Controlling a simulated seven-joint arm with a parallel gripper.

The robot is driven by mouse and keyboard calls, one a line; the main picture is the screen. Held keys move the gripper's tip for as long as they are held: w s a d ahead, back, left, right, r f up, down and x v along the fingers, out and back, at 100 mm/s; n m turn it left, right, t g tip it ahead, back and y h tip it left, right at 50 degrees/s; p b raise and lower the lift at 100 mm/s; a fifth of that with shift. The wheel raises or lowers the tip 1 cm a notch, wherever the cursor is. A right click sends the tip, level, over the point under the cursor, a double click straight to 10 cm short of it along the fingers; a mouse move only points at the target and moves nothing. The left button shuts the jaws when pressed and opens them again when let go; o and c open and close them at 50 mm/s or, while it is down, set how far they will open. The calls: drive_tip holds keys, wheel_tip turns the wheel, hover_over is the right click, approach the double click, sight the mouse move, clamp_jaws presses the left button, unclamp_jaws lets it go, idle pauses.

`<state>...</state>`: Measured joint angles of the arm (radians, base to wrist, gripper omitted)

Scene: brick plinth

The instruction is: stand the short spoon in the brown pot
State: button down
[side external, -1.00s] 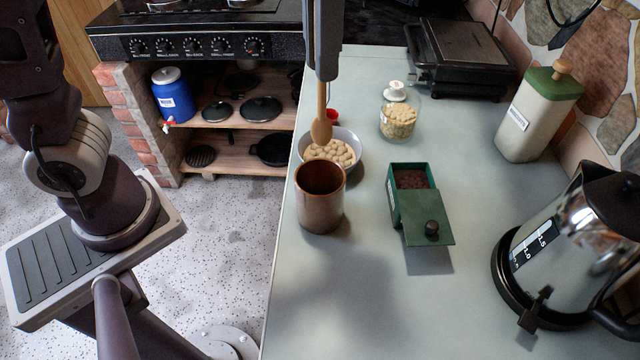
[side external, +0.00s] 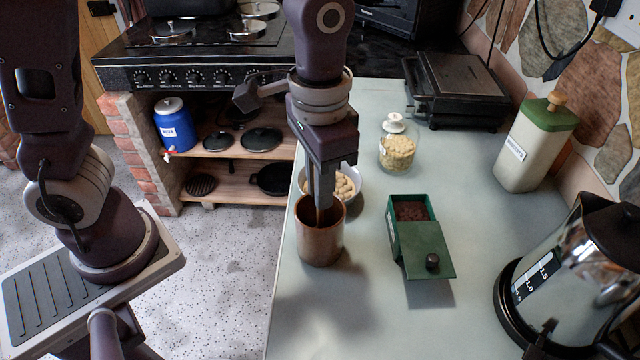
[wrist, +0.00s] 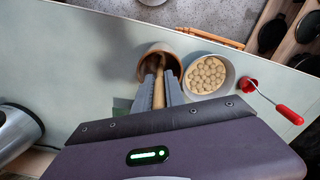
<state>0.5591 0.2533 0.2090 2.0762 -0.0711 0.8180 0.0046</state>
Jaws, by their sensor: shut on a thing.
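The brown pot (side external: 320,245) stands upright near the left edge of the counter; it also shows in the wrist view (wrist: 143,62). My gripper (side external: 319,205) points down at the pot's mouth, with its fingertips at about rim height. In the wrist view my gripper (wrist: 163,82) is shut on the wooden short spoon (wrist: 158,92), whose far end reaches into the pot's opening. In the side view the spoon is mostly hidden by the fingers and the pot wall. I cannot tell whether it touches the pot's bottom.
A white bowl of round nuts (side external: 345,186) sits close behind the pot. A green box (side external: 425,240) with a dark filling is to its right. A glass jar (side external: 397,150) stands further back. A red-handled tool (wrist: 285,110) lies by the bowl. The counter in front is clear.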

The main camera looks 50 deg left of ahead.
drive_tip(key=c, duration=1.4)
unclamp_jaws()
drive_tip(key=shift+f, duration=0.1)
wheel_tip(320, 180, up, 12)
drive_tip(key=shift+r, duration=0.2)
drive_tip(key=s+a+f+n+t, duration=0.2)
drive_tip(key=s+a+t, duration=0.3)
drive_tip(key=s+a, duration=0.6)
drive_tip(key=shift+s+a+n+t, duration=0.15)
drive_tip(key=shift+s+n+t, duration=0.15)
drive_tip(key=shift+s+n, duration=0.4)
drive_tip(key=shift+w, duration=0.1)
